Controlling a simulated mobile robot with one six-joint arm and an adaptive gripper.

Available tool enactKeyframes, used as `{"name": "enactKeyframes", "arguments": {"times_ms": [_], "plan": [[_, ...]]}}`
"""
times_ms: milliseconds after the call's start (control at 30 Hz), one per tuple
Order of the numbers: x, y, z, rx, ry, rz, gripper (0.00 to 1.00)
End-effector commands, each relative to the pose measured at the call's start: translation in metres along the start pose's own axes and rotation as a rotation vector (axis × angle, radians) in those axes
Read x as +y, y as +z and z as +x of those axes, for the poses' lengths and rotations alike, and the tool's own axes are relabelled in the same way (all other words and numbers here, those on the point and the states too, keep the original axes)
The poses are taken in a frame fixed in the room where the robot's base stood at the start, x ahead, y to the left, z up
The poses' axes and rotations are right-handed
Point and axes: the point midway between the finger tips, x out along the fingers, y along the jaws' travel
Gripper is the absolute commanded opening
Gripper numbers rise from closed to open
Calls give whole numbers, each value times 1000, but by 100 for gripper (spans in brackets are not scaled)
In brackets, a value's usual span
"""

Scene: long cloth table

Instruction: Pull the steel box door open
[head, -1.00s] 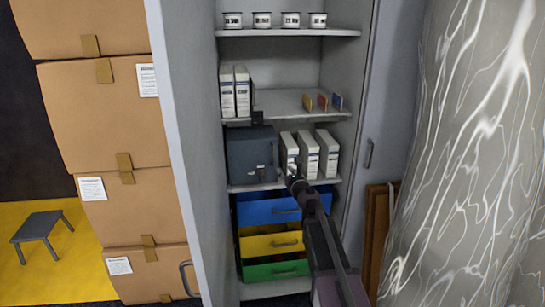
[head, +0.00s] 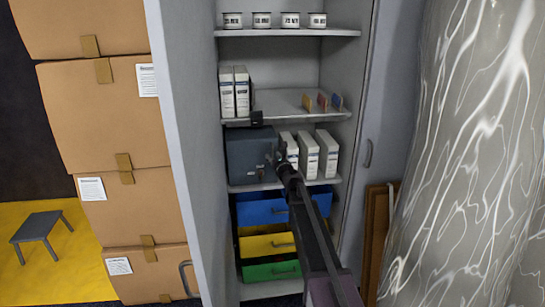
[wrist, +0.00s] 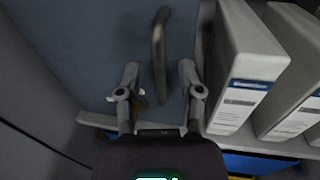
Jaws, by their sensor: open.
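The steel box (head: 249,156) is dark blue-grey and stands on the shelf inside the open cabinet. Its door (wrist: 95,55) looks shut and fills the left and middle of the wrist view. A dark vertical bar handle (wrist: 159,55) is on the door's right side. My gripper (wrist: 158,75) is open, with one finger on each side of the handle's lower part. The fingers seem apart from the handle; whether they touch the door I cannot tell. In the head view my gripper (head: 279,160) covers the handle and the box's right front edge.
White binders (head: 308,153) stand close to the right of the box, and also show in the wrist view (wrist: 240,70). Blue, yellow and green drawers (head: 262,211) are below the shelf. The open cabinet door (head: 185,150) stands at the left.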

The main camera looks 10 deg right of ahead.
Motion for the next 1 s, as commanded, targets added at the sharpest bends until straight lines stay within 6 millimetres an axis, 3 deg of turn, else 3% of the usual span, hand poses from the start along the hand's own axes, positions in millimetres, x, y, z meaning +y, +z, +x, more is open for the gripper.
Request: {"name": "enactKeyframes", "arguments": {"times_ms": [467, 633, 667, 1000], "plan": [[0, 0, 10, 0, 0, 0, 48], [0, 0, 10, 0, 0, 0, 4], [0, 0, 10, 0, 0, 0, 0], [0, 0, 9, 0, -5, 0, 0]]}}
